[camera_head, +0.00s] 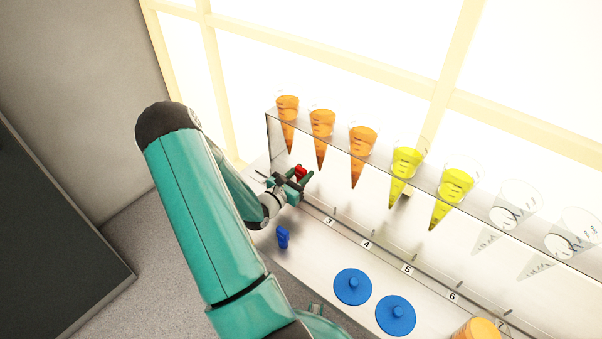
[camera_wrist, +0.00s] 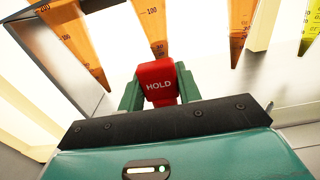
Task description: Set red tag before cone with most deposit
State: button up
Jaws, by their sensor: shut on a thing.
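My gripper (camera_head: 300,174) is shut on the red tag (camera_head: 300,171), at the left end of the rack. In the wrist view the tag (camera_wrist: 160,84) reads HOLD and sits upright between the green fingers (camera_wrist: 158,92). Several cones hang in the clear rack. Three hold orange juice: the left (camera_head: 287,105), the second (camera_head: 322,123) and the third (camera_head: 363,140). Two hold yellow juice (camera_head: 406,162) (camera_head: 456,184). In the wrist view the second orange cone (camera_wrist: 152,25) shows right behind the tag. Orange tips look darker; deposit amounts are hard to compare.
Two empty cones (camera_head: 515,204) (camera_head: 572,232) hang at the right. Number labels, such as 4 (camera_head: 367,245), line the shelf. A blue tag (camera_head: 282,237), two blue lids (camera_head: 352,287) (camera_head: 395,315) and an orange-topped container (camera_head: 478,330) are in front. The strip before the labels looks clear.

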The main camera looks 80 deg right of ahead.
jog(key=shift+f, duration=1.75)
dwell(0.5)
jog(key=o, duration=1)
jog(key=shift+o, duration=0.2)
jog(key=v, duration=1.3)
jog(key=shift+w+a, duration=0.2)
jog(key=shift+a, duration=0.15)
